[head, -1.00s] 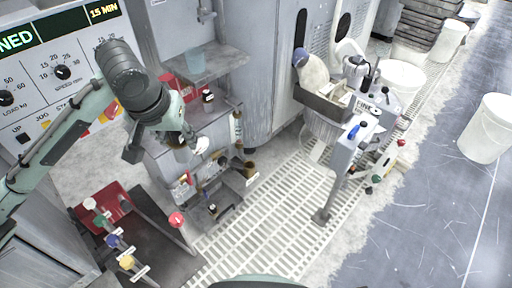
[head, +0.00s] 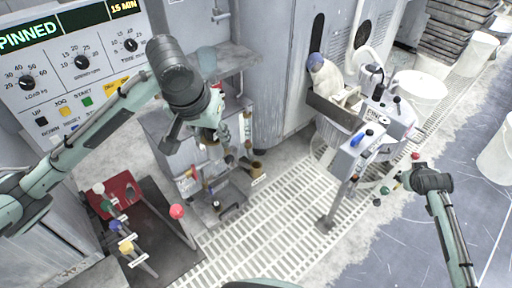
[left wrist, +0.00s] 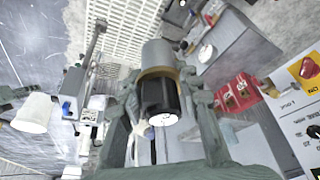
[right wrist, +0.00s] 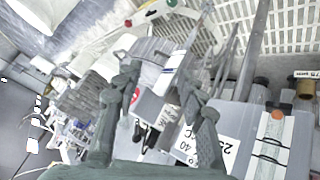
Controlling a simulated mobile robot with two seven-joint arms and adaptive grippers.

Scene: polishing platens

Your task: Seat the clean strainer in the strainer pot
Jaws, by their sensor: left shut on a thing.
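My left gripper (head: 212,132) is shut on a grey cylinder with a tan band and a dark end, which looks like the strainer (left wrist: 158,62). The fingers hold it from both sides. In the head view it is mostly hidden by the gripper, in front of the grey cabinet. A small brown pot (head: 257,169) with a white label stands on the low shelf, right of and below the gripper; it may be the strainer pot, but its label is too small to read. My right gripper (head: 400,181) is open and empty, near the control post at right.
A control post (head: 352,160) with a blue handle stands right of the cabinet. White buckets (head: 419,87) stand at the right. The grating (head: 280,215) between is clear.

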